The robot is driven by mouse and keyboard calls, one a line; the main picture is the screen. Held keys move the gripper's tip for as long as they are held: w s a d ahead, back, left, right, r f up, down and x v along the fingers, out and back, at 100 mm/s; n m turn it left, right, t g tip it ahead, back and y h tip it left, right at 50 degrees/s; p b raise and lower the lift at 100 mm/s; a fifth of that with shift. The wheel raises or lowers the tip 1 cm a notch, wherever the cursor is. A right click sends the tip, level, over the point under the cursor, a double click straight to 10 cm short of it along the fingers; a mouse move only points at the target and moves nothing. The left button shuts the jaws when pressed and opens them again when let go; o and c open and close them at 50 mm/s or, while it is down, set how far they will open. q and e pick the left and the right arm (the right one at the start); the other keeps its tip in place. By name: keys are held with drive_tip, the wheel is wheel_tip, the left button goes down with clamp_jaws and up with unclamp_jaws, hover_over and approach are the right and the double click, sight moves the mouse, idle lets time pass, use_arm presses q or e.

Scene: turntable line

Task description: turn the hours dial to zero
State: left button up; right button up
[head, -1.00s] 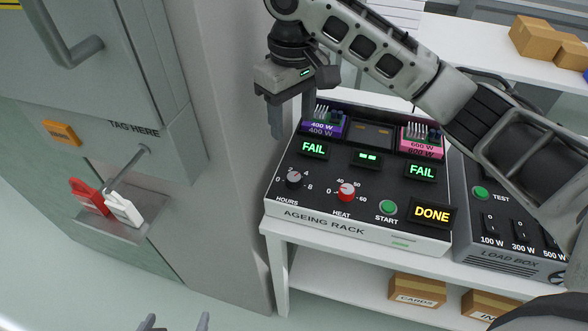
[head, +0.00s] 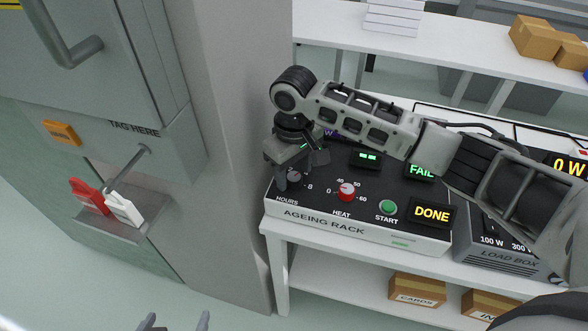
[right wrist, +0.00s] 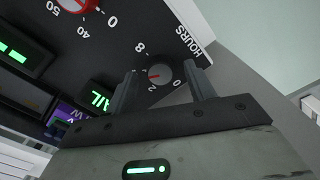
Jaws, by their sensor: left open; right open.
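The hours dial (head: 294,177) is a small dark knob at the front left of the ageing rack (head: 325,228), partly hidden by my right gripper in the head view. My right gripper (head: 294,187) is open, coming down over the dial. In the right wrist view its fingers (right wrist: 162,72) stand on either side of the dial, with gaps. My left gripper (head: 176,321) is open and empty at the bottom edge.
The red heat dial (head: 346,191), green start button (head: 388,207) and lit DONE sign (head: 432,214) are to the right on the rack. A load box (head: 510,258) stands further right. A grey wall column (head: 225,200) is close on the left.

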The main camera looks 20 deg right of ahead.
drive_tip(key=shift+f, duration=0.3)
drive_tip(key=c, duration=1)
